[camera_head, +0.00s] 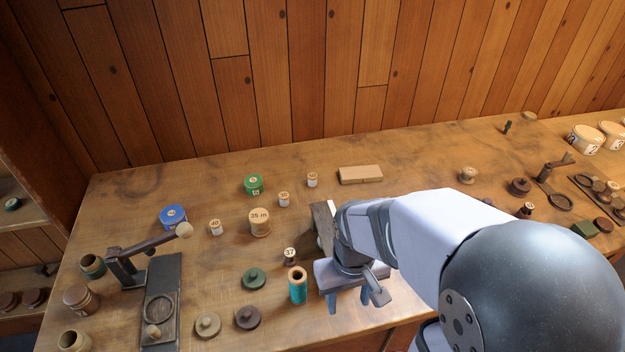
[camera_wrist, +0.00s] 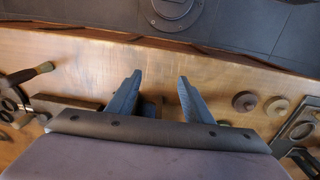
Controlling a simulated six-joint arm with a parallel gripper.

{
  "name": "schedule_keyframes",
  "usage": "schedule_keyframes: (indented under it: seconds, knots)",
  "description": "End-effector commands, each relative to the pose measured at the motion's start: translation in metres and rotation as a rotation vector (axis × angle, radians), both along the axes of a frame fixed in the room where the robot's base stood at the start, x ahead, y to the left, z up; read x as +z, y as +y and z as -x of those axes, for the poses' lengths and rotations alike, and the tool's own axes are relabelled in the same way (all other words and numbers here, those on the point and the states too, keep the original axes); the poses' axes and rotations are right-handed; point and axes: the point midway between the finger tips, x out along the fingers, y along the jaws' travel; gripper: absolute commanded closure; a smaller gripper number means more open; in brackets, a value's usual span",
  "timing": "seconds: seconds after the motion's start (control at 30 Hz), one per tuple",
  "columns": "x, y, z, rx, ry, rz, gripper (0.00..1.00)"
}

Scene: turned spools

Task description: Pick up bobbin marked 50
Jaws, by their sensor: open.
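Several small labelled bobbins stand upright on the bench in the head view. One pale bobbin (camera_head: 284,199) behind the large spool has a label that could read 30 or 50; I cannot tell. Another small bobbin (camera_head: 312,180) stands farther back, its label too small to read. Others look marked 40 (camera_head: 215,228) and 37 (camera_head: 290,256). My gripper (camera_head: 348,300) is open over the front of the bench, to the right of the teal thread spool (camera_head: 298,285). The wrist view shows its two fingers apart (camera_wrist: 160,78) with nothing held between them.
A large spool marked 35 m (camera_head: 260,222), a green tin (camera_head: 254,184), a blue tin (camera_head: 173,217) and a wooden block (camera_head: 360,175) stand around the bobbins. A dark lever stand (camera_head: 162,290) is at left. Brown and tan discs (camera_wrist: 245,102) show in the wrist view.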

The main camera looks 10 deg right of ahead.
Motion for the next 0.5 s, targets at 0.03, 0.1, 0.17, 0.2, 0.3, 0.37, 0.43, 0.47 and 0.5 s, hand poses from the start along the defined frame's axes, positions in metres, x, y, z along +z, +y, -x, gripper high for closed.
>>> schedule_keyframes:
  seconds: [0.03, 0.1, 0.17, 0.2, 0.3, 0.37, 0.43, 0.47, 0.5]
  knots:
    - [0.009, -0.008, -0.005, 0.004, -0.001, 0.023, 0.54]
    - [0.018, -0.022, -0.013, 0.016, -0.004, 0.067, 0.54]
    - [0.027, -0.037, -0.022, 0.027, -0.007, 0.113, 0.54]
    - [0.033, -0.048, -0.028, 0.036, -0.011, 0.145, 0.54]
    - [0.05, -0.076, -0.046, 0.061, -0.021, 0.228, 0.54]
    - [0.057, -0.092, -0.062, 0.077, -0.045, 0.277, 0.54]
    - [0.051, -0.106, -0.088, 0.092, -0.102, 0.309, 0.54]
    - [0.045, -0.109, -0.104, 0.096, -0.144, 0.309, 0.54]
    - [0.04, -0.114, -0.125, 0.104, -0.2, 0.307, 0.54]
